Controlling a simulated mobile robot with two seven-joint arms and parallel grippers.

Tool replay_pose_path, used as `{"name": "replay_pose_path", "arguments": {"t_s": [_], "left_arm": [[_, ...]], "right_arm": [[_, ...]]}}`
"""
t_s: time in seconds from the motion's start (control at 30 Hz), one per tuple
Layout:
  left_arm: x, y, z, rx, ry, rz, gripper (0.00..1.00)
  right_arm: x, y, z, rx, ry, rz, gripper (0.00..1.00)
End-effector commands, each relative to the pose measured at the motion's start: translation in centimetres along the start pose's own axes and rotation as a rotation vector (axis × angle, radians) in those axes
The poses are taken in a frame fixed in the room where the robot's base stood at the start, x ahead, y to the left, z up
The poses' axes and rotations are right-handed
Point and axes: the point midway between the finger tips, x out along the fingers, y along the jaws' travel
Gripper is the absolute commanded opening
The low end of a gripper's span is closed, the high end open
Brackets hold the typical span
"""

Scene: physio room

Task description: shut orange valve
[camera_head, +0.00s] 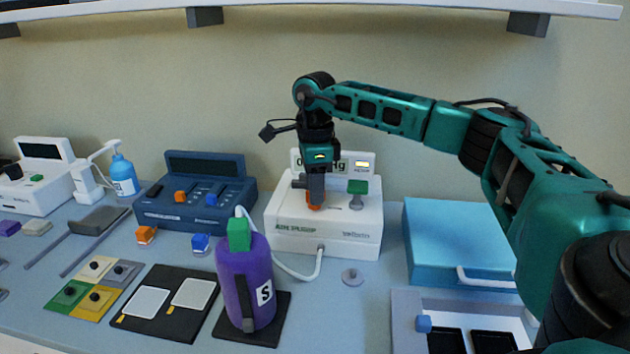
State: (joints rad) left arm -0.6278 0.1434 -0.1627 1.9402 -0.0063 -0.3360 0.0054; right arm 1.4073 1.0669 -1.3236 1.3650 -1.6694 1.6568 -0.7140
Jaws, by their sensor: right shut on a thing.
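The orange valve (313,207) sits on top of a white machine (340,236) in the middle of the bench. My right gripper (315,200) points straight down over it and is shut on it, hiding most of it. Only a little orange shows around the fingertips. A green valve (357,187) stands just to the right on the same machine. The machine's small display (345,164) is partly hidden behind my gripper. My left gripper is not in view.
A purple bottle (247,285) with a green cap stands in front of the machine, with a white hose beside it. A dark blue device (196,215) is to the left. A light blue case (455,240) is to the right. A shelf hangs above.

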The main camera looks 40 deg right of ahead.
Motion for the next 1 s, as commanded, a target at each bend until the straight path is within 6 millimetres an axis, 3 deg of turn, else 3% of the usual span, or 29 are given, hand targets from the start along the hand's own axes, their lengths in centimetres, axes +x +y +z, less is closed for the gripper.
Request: {"name": "replay_pose_path", "arguments": {"t_s": [0.4, 1.0], "left_arm": [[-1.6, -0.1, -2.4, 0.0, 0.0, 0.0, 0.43], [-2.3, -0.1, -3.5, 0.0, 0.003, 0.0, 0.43]], "right_arm": [[-0.3, 0.0, 0.1, -0.395, -0.003, -0.001, 0.0], [-0.1, 0.0, 0.1, -0.953, -0.004, -0.003, 0.0]]}}
